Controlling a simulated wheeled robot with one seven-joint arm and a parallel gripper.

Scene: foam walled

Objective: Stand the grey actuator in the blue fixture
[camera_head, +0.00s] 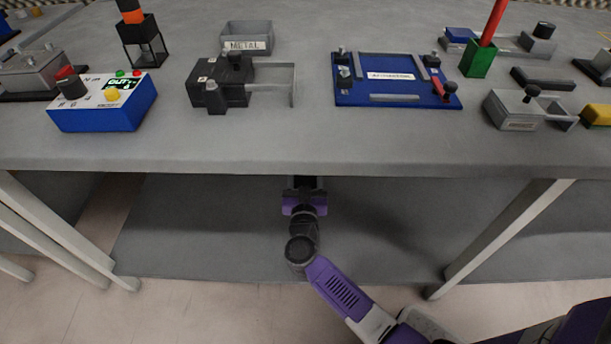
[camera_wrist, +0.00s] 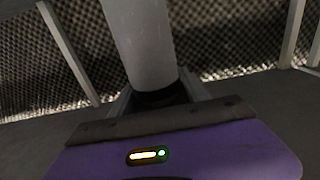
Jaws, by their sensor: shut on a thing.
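My gripper (camera_wrist: 162,98) is shut on a grey cylinder, the grey actuator (camera_wrist: 140,45), which has a dark band where it meets the jaws. The cylinder runs up out of the wrist view, so its far end is not seen. In the head view my purple gripper body (camera_head: 304,203) is below the table's front edge, over the lower shelf; its fingertips and the actuator are hidden there. The blue fixture (camera_head: 380,91), a flat blue plate with grey bars, black knobs and a white label, lies on the tabletop, above and right of my gripper in the picture.
The tabletop (camera_head: 300,140) has a clear front strip. A black clamp block (camera_head: 222,85) and a grey METAL bin (camera_head: 246,38) stand left of the fixture, with a blue control box (camera_head: 103,108) farther left. A grey clamp block (camera_head: 515,110) stands right. Table legs (camera_head: 495,238) flank the shelf.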

